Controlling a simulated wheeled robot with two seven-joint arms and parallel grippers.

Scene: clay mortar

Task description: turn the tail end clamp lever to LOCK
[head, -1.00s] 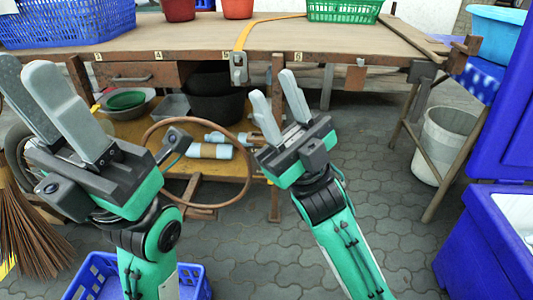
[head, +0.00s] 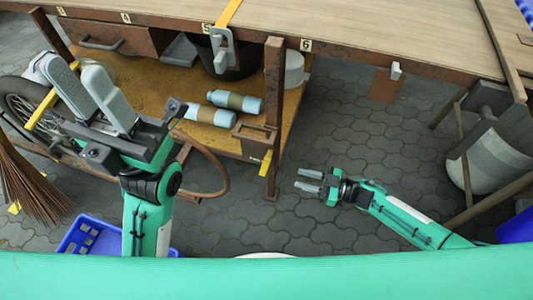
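A brown bracket (head: 256,134) is at the right end of the yellow lower shelf, beside a table leg. A yellow lever (head: 265,163) hangs down from it. Another yellow bar (head: 43,108) shows at the far left, partly behind my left gripper. I cannot tell which is the tail end clamp lever, and no LOCK mark is readable. My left gripper (head: 84,80) is open and empty, left of the bracket. My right gripper (head: 304,180) is open and empty, to the right of and below the yellow lever, apart from it.
The wooden table (head: 400,30) spans the top, with a grey strap buckle (head: 223,52) at its edge. Bottles (head: 235,101) lie on the lower shelf. A blue crate (head: 85,236) and broom (head: 30,185) are at left. Paving around my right gripper is clear.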

